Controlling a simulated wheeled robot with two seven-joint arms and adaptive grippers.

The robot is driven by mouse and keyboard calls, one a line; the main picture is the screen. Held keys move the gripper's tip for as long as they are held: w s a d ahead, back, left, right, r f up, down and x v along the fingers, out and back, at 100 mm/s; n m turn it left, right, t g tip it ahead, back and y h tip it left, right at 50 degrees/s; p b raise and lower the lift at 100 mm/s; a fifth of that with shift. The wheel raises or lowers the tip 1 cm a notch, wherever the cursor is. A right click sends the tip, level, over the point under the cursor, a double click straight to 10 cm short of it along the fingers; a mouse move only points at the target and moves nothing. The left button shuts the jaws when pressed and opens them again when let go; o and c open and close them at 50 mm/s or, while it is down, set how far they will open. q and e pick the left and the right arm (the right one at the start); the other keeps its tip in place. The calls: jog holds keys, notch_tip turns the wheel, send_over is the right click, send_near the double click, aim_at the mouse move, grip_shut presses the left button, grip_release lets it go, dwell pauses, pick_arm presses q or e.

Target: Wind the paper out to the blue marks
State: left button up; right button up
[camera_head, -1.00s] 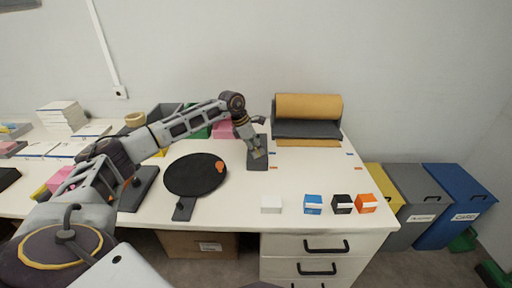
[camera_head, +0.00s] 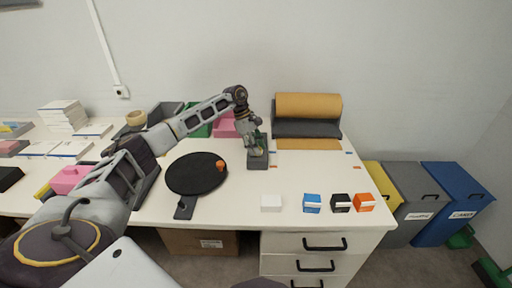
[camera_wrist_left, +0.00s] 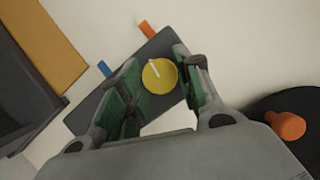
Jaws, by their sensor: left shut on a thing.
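The brown paper roll (camera_head: 308,105) sits on a dark dispenser (camera_head: 306,128) at the back of the desk. A strip of its paper (camera_head: 308,145) lies flat in front; it also shows in the left wrist view (camera_wrist_left: 45,45). A blue mark (camera_head: 348,153) is at the right, and another shows in the wrist view (camera_wrist_left: 105,68), with the paper's front edge a small gap behind it. My left gripper (camera_head: 256,150) is shut on a yellow round knob (camera_wrist_left: 159,75) with a white line, on a dark base (camera_head: 257,164). My right gripper is out of view.
Orange marks (camera_head: 273,167) lie nearer the front than the blue ones. A black turntable (camera_head: 192,175) with an orange knob (camera_head: 221,165) is left of the base. Small boxes (camera_head: 312,202) line the front edge.

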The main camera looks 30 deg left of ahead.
pick_arm(q)
jog(key=m+g, duration=0.1)
jog(key=m, duration=0.1)
jog(key=shift+w+m, duration=0.15)
jog(key=shift+m, duration=0.25)
jog(key=shift+m+g, duration=0.4)
jog(key=shift+m, duration=0.5)
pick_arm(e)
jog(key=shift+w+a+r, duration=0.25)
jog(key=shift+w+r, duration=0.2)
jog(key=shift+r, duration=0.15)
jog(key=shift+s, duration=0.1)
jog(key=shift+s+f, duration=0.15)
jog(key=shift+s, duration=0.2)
